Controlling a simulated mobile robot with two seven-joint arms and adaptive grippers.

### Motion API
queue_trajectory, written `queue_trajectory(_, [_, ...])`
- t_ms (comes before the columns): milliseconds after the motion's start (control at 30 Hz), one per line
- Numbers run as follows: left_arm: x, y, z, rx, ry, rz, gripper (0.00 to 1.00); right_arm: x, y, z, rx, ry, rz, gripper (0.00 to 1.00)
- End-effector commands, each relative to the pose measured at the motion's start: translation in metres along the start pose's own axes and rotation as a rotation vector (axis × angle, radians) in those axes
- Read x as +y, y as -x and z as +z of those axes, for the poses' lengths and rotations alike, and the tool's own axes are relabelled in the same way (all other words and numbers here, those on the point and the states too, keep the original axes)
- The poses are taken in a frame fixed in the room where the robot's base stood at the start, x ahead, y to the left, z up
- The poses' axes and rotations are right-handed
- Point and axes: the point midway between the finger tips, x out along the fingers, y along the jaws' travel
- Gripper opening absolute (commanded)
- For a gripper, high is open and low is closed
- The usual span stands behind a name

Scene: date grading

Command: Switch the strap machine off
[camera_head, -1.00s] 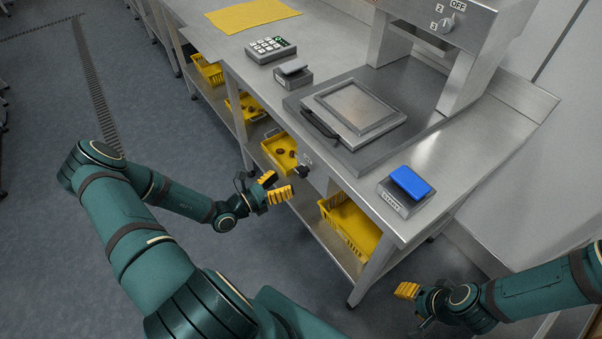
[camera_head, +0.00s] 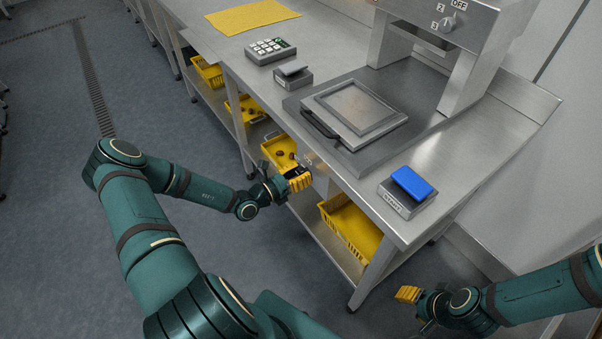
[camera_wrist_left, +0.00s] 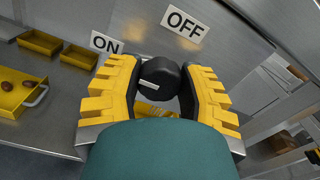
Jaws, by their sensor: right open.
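A black knob (camera_wrist_left: 160,78) sits on the steel bench front between an ON label (camera_wrist_left: 106,43) at left and an OFF label (camera_wrist_left: 185,22) at right. It has a pale mark on its face, whose setting I cannot read surely. My left gripper (camera_wrist_left: 160,95) has its yellow fingers on both sides of the knob, apparently touching it. In the head view this gripper (camera_head: 298,180) is at the bench front and hides the knob. My right gripper (camera_head: 408,294) is open and empty, low at the right, away from the bench; only one yellow finger shows clearly.
On the bench are a flat plate unit (camera_head: 352,107) with a black handle, a keypad (camera_head: 270,50), a small grey device (camera_head: 293,75) and a blue-topped device (camera_head: 407,200). A tall steel housing (camera_head: 470,60) has a numbered dial. Yellow trays (camera_head: 350,228) fill the shelf below.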

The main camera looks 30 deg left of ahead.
Motion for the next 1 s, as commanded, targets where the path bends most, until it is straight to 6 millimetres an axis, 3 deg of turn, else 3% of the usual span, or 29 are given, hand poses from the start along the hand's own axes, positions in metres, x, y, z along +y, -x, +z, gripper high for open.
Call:
queue_trajectory(467, [-0.001,0.000,0.003,-0.003,-0.046,0.000,0.03,-0.003,0.008,0.001,-0.003,-0.001,0.000,0.47])
queue_trajectory(1000, [-0.002,-0.001,0.006,-0.005,-0.471,0.000,0.03,-0.021,0.057,0.002,-0.019,-0.005,-0.001,0.47])
